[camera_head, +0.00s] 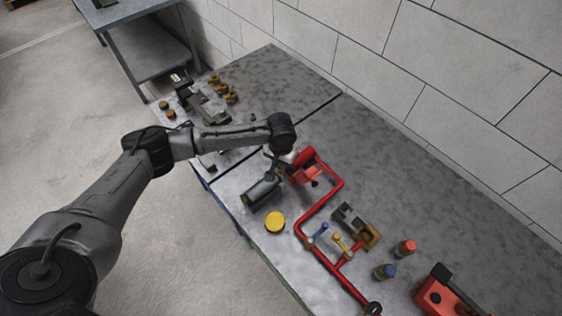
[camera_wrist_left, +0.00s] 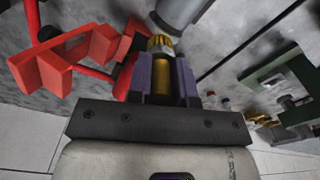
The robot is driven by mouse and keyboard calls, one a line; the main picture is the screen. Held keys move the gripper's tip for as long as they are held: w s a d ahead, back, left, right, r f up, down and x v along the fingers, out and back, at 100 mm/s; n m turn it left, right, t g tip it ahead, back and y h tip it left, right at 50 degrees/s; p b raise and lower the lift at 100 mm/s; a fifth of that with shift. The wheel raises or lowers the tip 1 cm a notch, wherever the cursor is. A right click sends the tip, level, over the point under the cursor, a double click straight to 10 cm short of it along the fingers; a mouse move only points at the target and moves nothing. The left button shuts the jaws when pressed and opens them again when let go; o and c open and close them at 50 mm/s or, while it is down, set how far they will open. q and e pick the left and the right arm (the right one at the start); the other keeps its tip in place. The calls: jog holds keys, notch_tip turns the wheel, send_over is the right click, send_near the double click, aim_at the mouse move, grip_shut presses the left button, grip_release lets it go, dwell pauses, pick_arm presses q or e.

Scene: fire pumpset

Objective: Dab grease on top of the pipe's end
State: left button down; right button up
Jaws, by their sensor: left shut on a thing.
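My left gripper (camera_wrist_left: 162,75) has purple fingers and is shut on a brass-coloured, brush-like tool (camera_wrist_left: 160,46) with a pale, ridged tip. In the head view the left gripper (camera_head: 275,157) is small and partly hidden by my wrist, above the red pump. The red pipe (camera_head: 320,210) runs from the pump, bends, and goes along the table to a dark end piece (camera_head: 373,308) at the bottom edge. A round yellow tin (camera_head: 275,222), perhaps the grease, lies near the table's front edge, apart from the gripper. My right gripper is not in view.
The red pump (camera_head: 303,168) and a grey motor (camera_head: 262,192) stand under the gripper. Clamps (camera_head: 368,236), small bottles (camera_head: 405,248) and a red toolbox-like unit (camera_head: 440,292) lie to the right. Brass fittings (camera_head: 222,90) stand at the far left. The table along the wall is clear.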

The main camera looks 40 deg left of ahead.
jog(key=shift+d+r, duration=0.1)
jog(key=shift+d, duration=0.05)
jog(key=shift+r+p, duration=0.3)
jog(key=shift+p, duration=0.1)
dwell(0.9)
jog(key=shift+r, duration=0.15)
dwell(0.3)
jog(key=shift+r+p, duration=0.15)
jog(key=shift+p, duration=0.15)
dwell(0.5)
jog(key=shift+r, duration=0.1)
dwell(0.6)
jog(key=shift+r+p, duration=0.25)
jog(key=shift+p, duration=0.1)
dwell(0.5)
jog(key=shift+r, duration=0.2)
dwell(0.5)
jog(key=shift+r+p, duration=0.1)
jog(key=shift+p, duration=0.2)
dwell(0.5)
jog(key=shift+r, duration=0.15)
dwell(0.6)
